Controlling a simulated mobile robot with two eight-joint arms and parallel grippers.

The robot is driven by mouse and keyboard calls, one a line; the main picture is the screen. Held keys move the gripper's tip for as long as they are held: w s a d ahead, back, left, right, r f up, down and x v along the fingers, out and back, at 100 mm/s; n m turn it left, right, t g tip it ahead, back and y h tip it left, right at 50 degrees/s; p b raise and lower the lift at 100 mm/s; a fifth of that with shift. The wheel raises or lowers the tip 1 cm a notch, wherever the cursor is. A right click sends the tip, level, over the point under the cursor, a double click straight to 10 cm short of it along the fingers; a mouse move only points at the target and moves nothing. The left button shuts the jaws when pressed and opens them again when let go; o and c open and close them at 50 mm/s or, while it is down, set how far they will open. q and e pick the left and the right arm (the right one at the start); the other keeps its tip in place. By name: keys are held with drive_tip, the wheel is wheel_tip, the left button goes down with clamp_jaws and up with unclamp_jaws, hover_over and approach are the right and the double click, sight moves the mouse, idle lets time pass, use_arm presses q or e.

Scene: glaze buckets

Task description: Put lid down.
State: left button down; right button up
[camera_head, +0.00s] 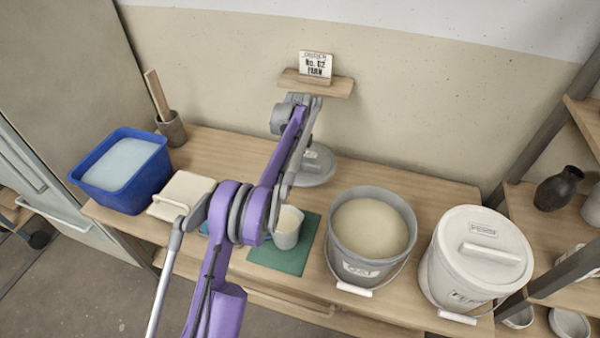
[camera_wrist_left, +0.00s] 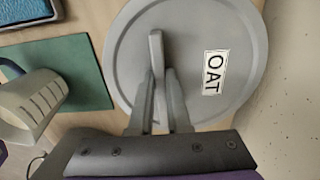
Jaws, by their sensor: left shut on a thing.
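A round grey lid (camera_head: 316,168) is at the back of the bench, partly hidden by my left arm. In the left wrist view the lid (camera_wrist_left: 240,40) shows a label reading OAT and a raised handle (camera_wrist_left: 157,55). My left gripper (camera_wrist_left: 162,85) is shut on the handle, one finger on each side. I cannot tell whether the lid touches the bench. An open grey bucket (camera_head: 370,225) filled with cream glaze stands to the right of the lid. My right gripper is not in view.
A white lidded bucket (camera_head: 475,260) stands at the right. A pale cup (camera_head: 287,228) stands on a green mat (camera_head: 285,260); a blue tub (camera_head: 120,170) and a cream box (camera_head: 182,195) are at the left. A small wall shelf (camera_head: 316,83) holds a card above the lid.

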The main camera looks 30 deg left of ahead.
use_arm(q)
drive_tip(key=shift+f, duration=2.2)
drive_tip(key=shift+f+b, duration=0.2)
drive_tip(key=shift+b, duration=0.1)
drive_tip(key=c, duration=0.9)
unclamp_jaws()
wheel_tip(320, 180, up, 13)
drive_tip(key=shift+d+f+p, duration=0.1)
drive_tip(key=shift+f+p, duration=0.1)
drive_tip(key=shift+p, duration=0.7)
